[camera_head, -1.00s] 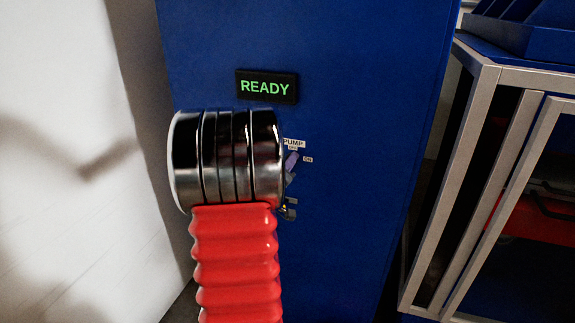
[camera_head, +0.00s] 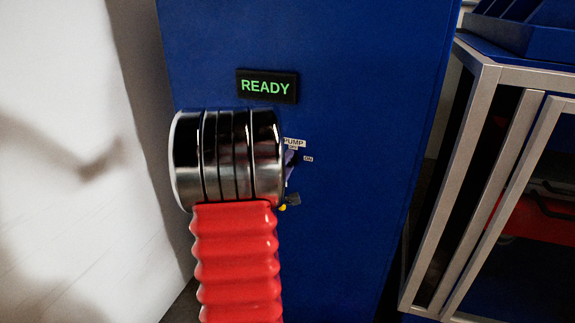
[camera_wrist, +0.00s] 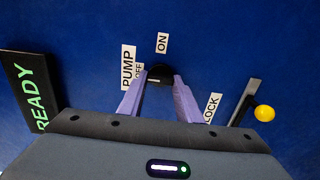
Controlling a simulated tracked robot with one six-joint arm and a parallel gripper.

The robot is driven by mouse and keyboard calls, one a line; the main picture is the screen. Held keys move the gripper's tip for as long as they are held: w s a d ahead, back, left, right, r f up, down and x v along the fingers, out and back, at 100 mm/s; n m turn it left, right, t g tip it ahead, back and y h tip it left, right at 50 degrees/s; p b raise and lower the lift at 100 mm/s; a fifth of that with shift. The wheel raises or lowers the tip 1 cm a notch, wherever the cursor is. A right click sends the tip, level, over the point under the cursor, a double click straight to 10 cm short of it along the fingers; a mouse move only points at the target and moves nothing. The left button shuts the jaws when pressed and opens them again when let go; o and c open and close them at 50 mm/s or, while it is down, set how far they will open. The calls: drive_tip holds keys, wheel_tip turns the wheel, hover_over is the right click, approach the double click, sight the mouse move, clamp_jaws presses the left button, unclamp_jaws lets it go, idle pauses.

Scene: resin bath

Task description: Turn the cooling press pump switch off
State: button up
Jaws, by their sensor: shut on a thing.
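The pump switch (camera_wrist: 160,76) is a black knob on the blue panel, between the two purple fingers of my gripper (camera_wrist: 161,92) in the wrist view. The gripper is shut on it. A small pale mark shows on the knob's left side, toward the OFF label (camera_wrist: 139,71); its exact pointing is hard to tell. The PUMP label (camera_wrist: 128,67) is beside OFF, and the ON label (camera_wrist: 162,43) is above the knob. In the head view, a purple finger (camera_head: 289,158) shows below the PUMP label; my arm hides most of the gripper.
A lever with a yellow ball (camera_wrist: 264,113) sits beside the LOCK label (camera_wrist: 212,108), close to the right finger. A display reading READY (camera_head: 266,87) is above the switch. A metal-framed rack (camera_head: 487,110) stands at the right, and a white wall (camera_head: 60,230) at the left.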

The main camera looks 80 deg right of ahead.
drive_tip(key=shift+w, duration=0.2)
drive_tip(key=o, duration=1)
drive_tip(key=shift+s, duration=0.1)
drive_tip(key=shift+o, duration=0.2)
drive_tip(key=w+a, duration=0.1)
drive_tip(key=a, duration=1.2)
drive_tip(key=shift+w+a, duration=0.15)
drive_tip(key=shift+a, duration=0.25)
drive_tip(key=shift+f, duration=0.15)
